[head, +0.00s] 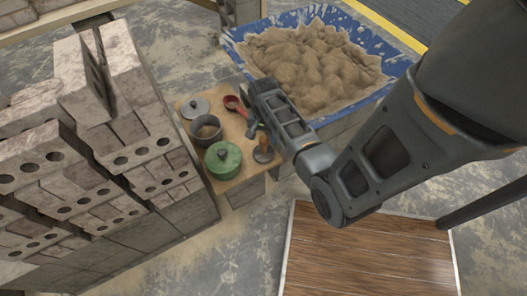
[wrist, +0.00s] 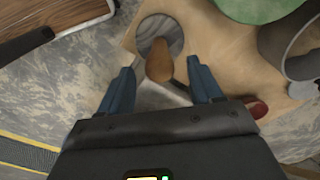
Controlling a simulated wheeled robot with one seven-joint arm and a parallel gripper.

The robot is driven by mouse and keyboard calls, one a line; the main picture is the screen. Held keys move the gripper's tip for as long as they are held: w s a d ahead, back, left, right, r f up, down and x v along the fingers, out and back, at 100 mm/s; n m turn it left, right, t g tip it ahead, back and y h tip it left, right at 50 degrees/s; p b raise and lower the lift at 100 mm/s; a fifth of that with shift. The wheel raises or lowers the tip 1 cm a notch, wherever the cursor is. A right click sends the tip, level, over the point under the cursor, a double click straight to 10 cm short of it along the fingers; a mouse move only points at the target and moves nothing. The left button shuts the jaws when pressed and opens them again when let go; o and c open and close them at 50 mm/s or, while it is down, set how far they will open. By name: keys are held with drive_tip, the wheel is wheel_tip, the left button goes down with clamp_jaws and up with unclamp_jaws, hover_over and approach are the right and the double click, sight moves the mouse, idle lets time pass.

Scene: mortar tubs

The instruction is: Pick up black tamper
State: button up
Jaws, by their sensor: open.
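The tamper (head: 263,154) stands near the front right edge of a small wooden-topped table (head: 245,172). It has a round dark grey base and a brown wooden handle. In the wrist view its grey base (wrist: 158,28) is at the top, and its handle points toward me. My gripper (wrist: 161,82) is open, with one blue finger on each side of the handle's near end. The handle appears between the fingertips or just beyond them; I cannot tell the exact depth. In the head view my gripper (head: 252,128) hangs over the table, just above and left of the tamper.
Stacked bricks (head: 90,170) crowd the left. A blue tub (head: 398,66) of mortar stands behind.

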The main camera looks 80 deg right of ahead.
sight(264, 147)
wheel_tip(264, 147, down, 4)
drive_tip(key=shift+a+f+b, duration=0.1)
drive_tip(key=shift+b, duration=0.2)
clamp_jaws()
idle(0.5)
